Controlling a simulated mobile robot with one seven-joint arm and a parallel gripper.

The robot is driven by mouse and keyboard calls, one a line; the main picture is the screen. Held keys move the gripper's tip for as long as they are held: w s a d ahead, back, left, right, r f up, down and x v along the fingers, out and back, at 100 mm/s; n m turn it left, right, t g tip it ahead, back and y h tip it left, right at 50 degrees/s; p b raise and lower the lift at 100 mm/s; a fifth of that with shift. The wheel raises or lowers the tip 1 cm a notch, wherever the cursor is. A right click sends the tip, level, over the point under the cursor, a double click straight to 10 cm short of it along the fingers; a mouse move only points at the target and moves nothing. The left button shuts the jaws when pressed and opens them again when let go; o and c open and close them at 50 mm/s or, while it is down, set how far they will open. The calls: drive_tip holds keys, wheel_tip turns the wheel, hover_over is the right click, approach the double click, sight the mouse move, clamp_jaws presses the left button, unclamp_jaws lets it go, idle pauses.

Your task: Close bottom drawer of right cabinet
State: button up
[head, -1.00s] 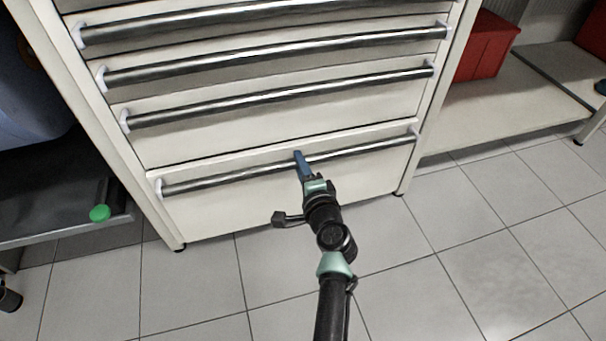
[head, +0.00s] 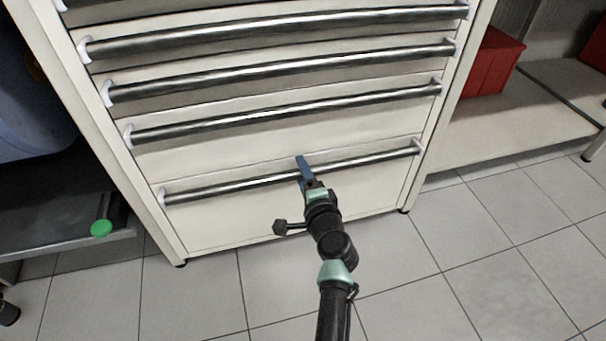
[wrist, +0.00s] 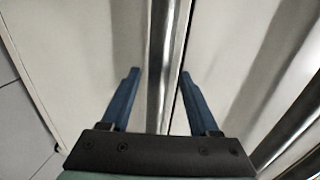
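The white cabinet (head: 155,200) has several drawers with long metal bar handles. Its bottom drawer (head: 230,222) looks flush with the front, with only a thin seam along its top edge. My gripper (head: 301,163) is at the middle of the bottom drawer's handle (head: 225,186). In the wrist view, the blue fingers of my gripper (wrist: 160,76) are spread apart, one on each side of the handle (wrist: 163,50). They do not pinch it. The fingertips are close to the drawer front; whether they touch it I cannot tell.
A low shelf with a red box (head: 490,65) stands to the right. On the left is a dark shelf with a green round knob (head: 101,228). The tiled floor (head: 480,260) in front of the cabinet is clear.

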drive_tip(key=p+v, duration=0.6)
drive_tip(key=v, duration=0.7)
drive_tip(key=w+a+r+n+t+p, duration=0.15)
drive_tip(key=r+n+p, duration=0.3)
drive_tip(key=r, duration=1.55)
drive_tip(key=w+a+r+n+t+p, duration=0.15)
drive_tip(key=r+n+t+p, duration=0.35)
drive_tip(key=r, duration=1.4)
drive_tip(key=s+d+r+n+t+h+p, duration=0.1)
drive_tip(key=s+r+n+t+h+p, duration=0.15)
drive_tip(key=s+r, duration=0.7)
drive_tip(key=s+r+n+t+h+p, duration=0.1)
drive_tip(key=s+r+p, duration=0.15)
drive_tip(key=r, duration=1.35)
drive_tip(key=s+d+r+n+t+h+p, duration=0.1)
drive_tip(key=s+r+t+p, duration=0.3)
drive_tip(key=r, duration=0.9)
wheel_tip(320, 180, up, 35)
drive_tip(key=g+p, duration=0.1)
drive_tip(key=p, duration=3.3)
drive_tip(key=shift+s+a+g+p, duration=0.3)
drive_tip(key=shift+s+p, duration=0.05)
drive_tip(key=shift+s, duration=0.05)
drive_tip(key=shift+r, duration=0.15)
